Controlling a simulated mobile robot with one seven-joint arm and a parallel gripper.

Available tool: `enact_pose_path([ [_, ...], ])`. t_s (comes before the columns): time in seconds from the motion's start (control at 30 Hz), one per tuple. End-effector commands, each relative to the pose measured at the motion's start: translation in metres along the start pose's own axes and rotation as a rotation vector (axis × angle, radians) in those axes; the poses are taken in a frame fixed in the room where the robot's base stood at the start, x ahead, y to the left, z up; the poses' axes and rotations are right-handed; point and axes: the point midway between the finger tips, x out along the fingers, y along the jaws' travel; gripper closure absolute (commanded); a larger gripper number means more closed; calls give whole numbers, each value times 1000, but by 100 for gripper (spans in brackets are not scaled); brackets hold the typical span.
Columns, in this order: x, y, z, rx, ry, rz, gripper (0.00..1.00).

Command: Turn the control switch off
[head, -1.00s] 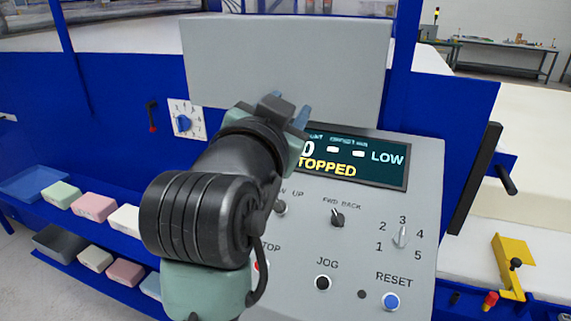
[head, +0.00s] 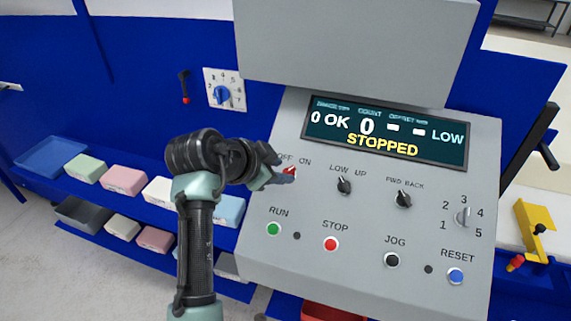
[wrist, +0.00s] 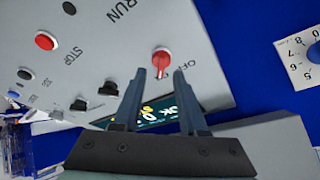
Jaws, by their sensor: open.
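The red OFF/ON control switch (head: 291,170) is at the upper left of the grey sloping panel (head: 380,230), below the OFF and ON labels. My gripper (head: 281,179) is right at it, coming from the left, and partly hides the switch and the OFF label. In the wrist view the red switch (wrist: 161,62) appears between and just beyond the two fingertips of my gripper (wrist: 159,73). The fingers are apart, with a gap on each side of the knob. Contact cannot be told. Which label the switch points to is unclear.
The display (head: 385,133) reads STOPPED and LOW. Nearby are the LOW/UP knob (head: 344,186), the FWD/BACK knob (head: 403,199), the green RUN button (head: 273,229) and the red STOP button (head: 331,244). Foam blocks lie on blue shelves at left.

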Motion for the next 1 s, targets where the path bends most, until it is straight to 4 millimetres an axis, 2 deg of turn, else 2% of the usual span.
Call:
enact_pose_path([
  [0.2,24,0,-1,0,0,1,58],
  [0.57,30,0,0,0,0,-1,58],
  [0.6,30,0,0,0,0,-1,60],
  [0.83,29,0,0,0,0,-1,100],
  [1.0,29,0,0,0,1,-1,100],
])
